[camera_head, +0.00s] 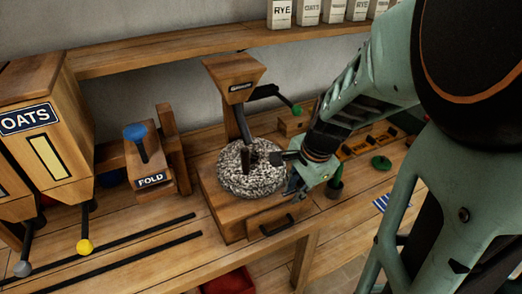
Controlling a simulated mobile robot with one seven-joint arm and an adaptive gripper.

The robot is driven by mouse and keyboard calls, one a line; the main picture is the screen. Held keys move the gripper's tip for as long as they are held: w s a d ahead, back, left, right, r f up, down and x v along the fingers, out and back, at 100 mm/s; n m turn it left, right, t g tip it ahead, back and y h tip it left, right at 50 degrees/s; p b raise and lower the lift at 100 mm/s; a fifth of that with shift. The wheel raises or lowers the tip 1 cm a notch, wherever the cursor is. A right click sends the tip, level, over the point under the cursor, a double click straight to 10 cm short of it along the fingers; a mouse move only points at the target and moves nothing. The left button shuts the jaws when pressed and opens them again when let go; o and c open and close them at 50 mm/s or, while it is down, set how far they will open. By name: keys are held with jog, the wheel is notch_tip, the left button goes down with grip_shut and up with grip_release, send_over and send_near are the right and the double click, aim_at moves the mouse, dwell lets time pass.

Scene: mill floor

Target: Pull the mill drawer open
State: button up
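The mill has a speckled grey round stone (250,182) on a wooden base (222,212), with a wooden hopper (234,76) above it. The mill drawer (264,219) is in the front of the base and looks closed. Its black bar handle (277,226) faces the front and is clear of my gripper. My gripper (285,176) is beside the right side of the stone, above and behind the handle. Its fingers look spread apart, with nothing seen between them. Whether it touches the stone is hard to tell.
Two dark rails (110,262) run along the bench. A small dark green cup (334,187) stands right of my gripper. A red bin (230,282) is below the bench.

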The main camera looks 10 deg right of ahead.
aim_at(282, 227)
jog(key=shift+g, duration=0.5)
jog(key=a+f+b, duration=0.1)
jog(key=f+b, duration=0.1)
jog(key=f, duration=0.2)
jog(key=s+f+b, duration=0.1)
jog(key=f+b, duration=0.2)
jog(key=f, duration=0.1)
jog(key=a+f+b, duration=0.1)
jog(key=f+b, duration=0.2)
jog(key=f, duration=0.1)
jog(key=shift+s+a, duration=0.2)
jog(key=shift+a, duration=0.1)
grip_shut()
